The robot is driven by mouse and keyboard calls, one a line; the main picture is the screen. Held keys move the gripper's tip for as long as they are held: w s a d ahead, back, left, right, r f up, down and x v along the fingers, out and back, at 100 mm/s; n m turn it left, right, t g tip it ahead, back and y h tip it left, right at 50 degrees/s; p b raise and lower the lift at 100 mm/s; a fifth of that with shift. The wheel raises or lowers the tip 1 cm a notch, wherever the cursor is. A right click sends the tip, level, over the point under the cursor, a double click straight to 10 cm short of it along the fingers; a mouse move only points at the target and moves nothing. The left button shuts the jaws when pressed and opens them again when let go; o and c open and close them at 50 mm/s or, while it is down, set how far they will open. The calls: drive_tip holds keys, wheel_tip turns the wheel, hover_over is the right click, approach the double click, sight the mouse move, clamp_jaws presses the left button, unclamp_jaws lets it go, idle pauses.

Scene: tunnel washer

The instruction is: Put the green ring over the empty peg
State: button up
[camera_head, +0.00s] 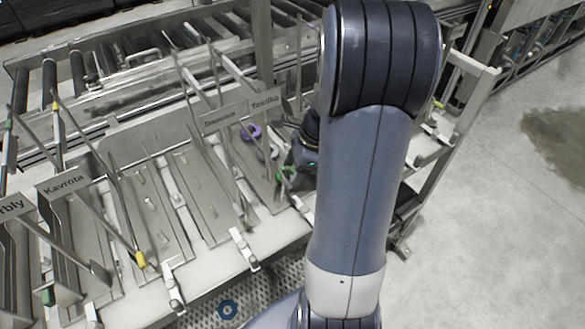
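The green ring (285,176) shows at the right end of the metal rack, just below and left of my gripper (297,160). My gripper is dark and small in view, and my own arm hides much of it. It is close to the green ring; I cannot tell whether it touches or holds it. A purple ring (251,132) lies a little further back to the left. A greyish ring-like thing (268,154) is between the purple and green rings. I cannot make out which peg is empty.
Slanted metal rods and dividers with name plates (62,184) stand along the rack. Rollers (78,72) run behind. Open concrete floor (480,230) lies to the right.

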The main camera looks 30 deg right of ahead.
drive_tip(key=o, duration=0.4)
drive_tip(key=shift+r, duration=0.1)
drive_tip(key=v, duration=1)
drive_tip(key=shift+s+d+r+p, duration=0.1)
drive_tip(key=shift+d+r+p, duration=0.15)
drive_tip(key=shift+p, duration=0.1)
drive_tip(key=x, duration=1.1)
drive_tip(key=shift+a+r+b, duration=0.1)
drive_tip(key=shift+b, duration=0.2)
drive_tip(key=shift+r, duration=0.3)
